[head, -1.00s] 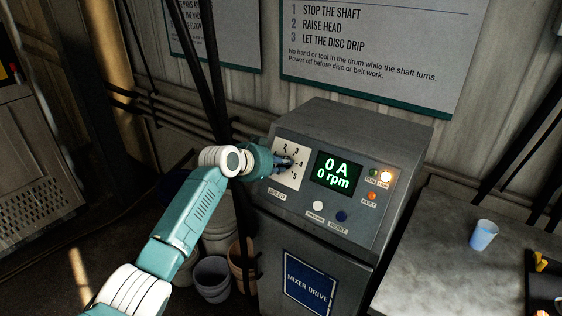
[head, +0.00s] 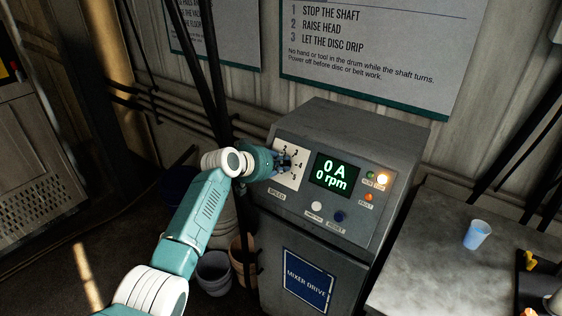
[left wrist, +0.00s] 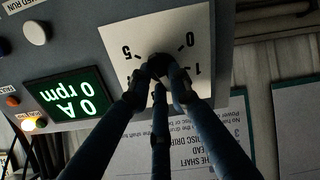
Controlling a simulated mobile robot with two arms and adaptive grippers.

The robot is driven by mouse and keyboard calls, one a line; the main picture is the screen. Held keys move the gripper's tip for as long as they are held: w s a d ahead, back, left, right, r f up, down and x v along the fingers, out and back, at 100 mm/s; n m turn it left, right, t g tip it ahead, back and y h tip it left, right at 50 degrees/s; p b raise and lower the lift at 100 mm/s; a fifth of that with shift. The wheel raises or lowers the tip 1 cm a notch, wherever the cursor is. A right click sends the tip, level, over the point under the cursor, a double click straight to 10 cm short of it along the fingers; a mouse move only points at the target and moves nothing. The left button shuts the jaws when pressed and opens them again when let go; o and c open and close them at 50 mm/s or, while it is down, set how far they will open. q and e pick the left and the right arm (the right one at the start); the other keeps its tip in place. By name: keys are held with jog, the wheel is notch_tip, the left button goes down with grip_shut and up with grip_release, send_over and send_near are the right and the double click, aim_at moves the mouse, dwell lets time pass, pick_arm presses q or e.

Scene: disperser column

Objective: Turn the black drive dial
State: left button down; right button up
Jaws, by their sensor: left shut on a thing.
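The black drive dial (left wrist: 160,62) sits on a white numbered plate on the mixer drive cabinet (head: 350,140). In the left wrist view the fingers of my left gripper (left wrist: 162,78) are shut on the dial. In the head view my left gripper (head: 280,163) is at the plate (head: 292,180) and hides most of the dial. The dial's pointer cannot be made out. The green display (head: 335,173) reads 0 A and 0 rpm; it also shows upside down in the left wrist view (left wrist: 68,97). My right gripper is not in view.
A white button (head: 316,206) and a blue button (head: 339,215) sit below the display. An amber lamp (head: 382,180) glows at its right. A grey table with a blue cup (head: 477,235) stands at the right. Buckets (head: 213,272) stand on the floor left of the cabinet.

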pick_arm(q)
jog(key=shift+n, duration=0.6)
jog(key=c, duration=1.6)
grip_release()
jog(key=v, duration=1.2)
